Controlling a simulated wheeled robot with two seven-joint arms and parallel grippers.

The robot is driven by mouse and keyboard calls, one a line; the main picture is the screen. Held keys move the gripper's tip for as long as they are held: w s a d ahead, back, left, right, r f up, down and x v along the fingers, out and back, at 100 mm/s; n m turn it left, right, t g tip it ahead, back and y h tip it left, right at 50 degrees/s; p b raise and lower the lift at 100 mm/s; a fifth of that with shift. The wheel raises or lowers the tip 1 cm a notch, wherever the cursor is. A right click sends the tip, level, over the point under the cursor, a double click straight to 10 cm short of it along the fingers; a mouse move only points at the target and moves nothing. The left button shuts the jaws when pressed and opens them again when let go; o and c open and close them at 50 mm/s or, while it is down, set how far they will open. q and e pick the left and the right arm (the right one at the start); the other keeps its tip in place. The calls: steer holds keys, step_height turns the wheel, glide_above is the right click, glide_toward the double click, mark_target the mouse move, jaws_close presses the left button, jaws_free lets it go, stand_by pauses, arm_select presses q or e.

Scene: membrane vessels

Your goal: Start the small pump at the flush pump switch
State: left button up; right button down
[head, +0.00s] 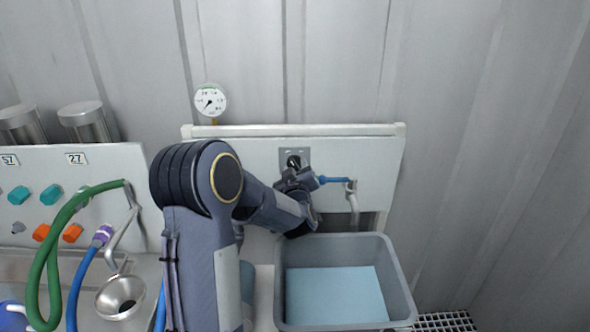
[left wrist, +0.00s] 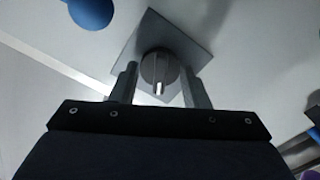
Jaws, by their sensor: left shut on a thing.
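The flush pump switch is a dark round knob on a square grey plate (head: 309,151), mounted on the white panel (head: 256,153). In the left wrist view the knob (left wrist: 158,70) has a light pointer mark facing toward the gripper. My left gripper (head: 293,164) reaches the switch from below and is shut on the knob, with a finger (left wrist: 160,84) on either side of it. My right gripper is not in view.
A grey bin (head: 399,285) with a light blue bottom stands below the panel. A blue-handled valve (head: 336,180) is just right of the switch. A pressure gauge (head: 210,101) stands above the panel. Green hose (head: 34,262) and a steel funnel (head: 120,297) are at left.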

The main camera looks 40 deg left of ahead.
arm_select(q)
steer(key=shift+m, duration=1.4)
steer(key=m, duration=0.2)
steer(key=shift+m, duration=0.4)
steer(key=m, duration=0.3)
steer(key=shift+p, duration=0.35)
steer(key=shift+m+p, duration=0.4)
steer(key=shift+m, duration=1.2)
steer(key=o, duration=1)
